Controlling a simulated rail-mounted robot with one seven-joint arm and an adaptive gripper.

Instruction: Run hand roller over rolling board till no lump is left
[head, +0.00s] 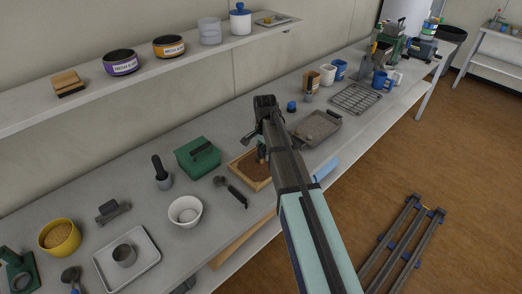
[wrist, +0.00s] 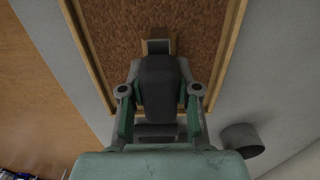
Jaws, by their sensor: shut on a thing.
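The rolling board (head: 239,177) is a shallow wooden-rimmed tray on the bench, partly hidden by my arm in the head view. In the wrist view its pale rim (wrist: 228,50) frames brown, grainy soil (wrist: 112,45). I cannot make out separate lumps. My gripper (wrist: 159,100) is shut on a dark, rounded grip, which I take to be the handle of the hand roller (wrist: 158,85). The roller is over the soil near one end of the board. Its rolling part is mostly hidden, so I cannot tell whether it touches. In the head view my gripper (head: 262,153) points down over the board.
A green box (head: 198,158) stands left of the board, and a dark scoop (head: 231,191) lies beside it. A white bowl (head: 185,211) is nearer. A grey tray (head: 318,128) and wire rack (head: 356,99) lie right. A shelf (head: 150,85) runs above the bench.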

